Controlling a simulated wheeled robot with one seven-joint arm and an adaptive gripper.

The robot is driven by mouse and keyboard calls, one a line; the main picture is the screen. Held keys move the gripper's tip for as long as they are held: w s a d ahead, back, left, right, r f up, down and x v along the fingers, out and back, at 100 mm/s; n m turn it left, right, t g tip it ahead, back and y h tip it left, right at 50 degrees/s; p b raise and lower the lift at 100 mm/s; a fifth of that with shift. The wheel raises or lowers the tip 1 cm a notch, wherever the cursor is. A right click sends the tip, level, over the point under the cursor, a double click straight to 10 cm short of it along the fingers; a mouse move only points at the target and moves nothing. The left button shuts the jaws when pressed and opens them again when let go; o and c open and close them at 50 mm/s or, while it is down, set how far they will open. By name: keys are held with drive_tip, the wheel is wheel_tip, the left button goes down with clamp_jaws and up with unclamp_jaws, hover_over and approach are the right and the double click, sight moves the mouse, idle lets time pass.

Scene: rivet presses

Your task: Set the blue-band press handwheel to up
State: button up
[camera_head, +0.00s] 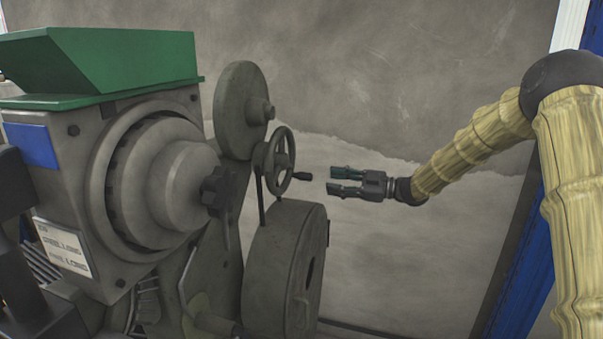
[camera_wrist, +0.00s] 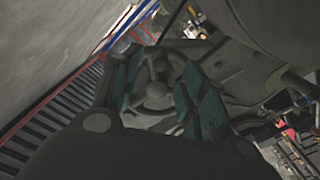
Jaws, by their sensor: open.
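The press (camera_head: 75,175) with a blue band (camera_head: 32,145) and a green hopper fills the left of the head view. My gripper (camera_head: 333,182) is open and empty, a short gap to the right of the handle, fingers pointing left. In the wrist view the handwheel (camera_wrist: 155,83) shows between the two green fingers of my gripper (camera_wrist: 160,95). The handle is hard to tell there.
A large round guard (camera_head: 290,265) sits below the handwheel, and a round disc (camera_head: 243,108) stands above and behind it. A black star knob (camera_head: 217,190) is on the press front. A grey wall (camera_head: 400,70) is behind. Space right of the handwheel is free except for my arm.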

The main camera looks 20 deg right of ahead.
sight(306, 177)
drive_tip(key=p+x, duration=0.1)
drive_tip(key=x, duration=0.1)
drive_tip(key=p+x, duration=0.1)
drive_tip(key=x, duration=0.2)
drive_tip(key=p+x, duration=0.1)
drive_tip(key=x, duration=0.2)
drive_tip(key=shift+s+a+r, duration=0.1)
drive_tip(key=shift+s+r, duration=0.05)
drive_tip(key=shift+r, duration=0.15)
drive_tip(key=shift+a+r+p, duration=0.25)
drive_tip(key=shift+a+p, duration=0.1)
drive_tip(key=shift+a, duration=0.3)
drive_tip(key=shift+w+a+f, duration=0.1)
drive_tip(key=shift+w+f, duration=0.2)
drive_tip(key=shift+w, duration=0.05)
drive_tip(key=shift+s+r, duration=0.1)
drive_tip(key=shift+s, duration=0.05)
drive_tip(key=shift+c, duration=0.8)
clamp_jaws()
